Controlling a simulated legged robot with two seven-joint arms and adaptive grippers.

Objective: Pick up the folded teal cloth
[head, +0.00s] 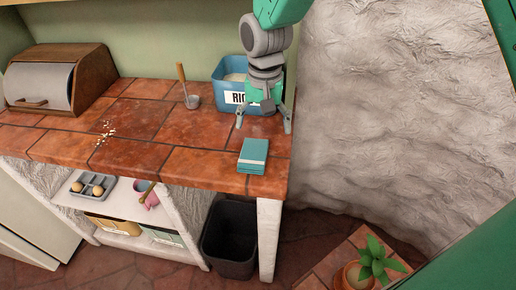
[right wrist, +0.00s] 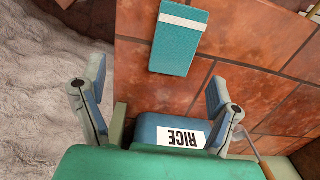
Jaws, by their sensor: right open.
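The folded teal cloth (head: 253,156) lies flat on the tiled counter near its right front edge, with a pale stripe across it. It also shows in the right wrist view (right wrist: 176,45), beyond the fingertips. My right gripper (head: 264,122) is open and empty above the counter, between the cloth and the rice bin. In the right wrist view its fingers (right wrist: 157,85) are spread wide apart, and nothing is between them at the tips. My left gripper is not in view.
A blue rice bin (head: 229,88) stands behind the gripper, partly hidden by it. A ladle (head: 192,101) and crumbs (head: 105,133) lie to the left, then a bread box (head: 58,78). A rough white wall (head: 390,100) borders the right. A dark bin (head: 230,235) stands below.

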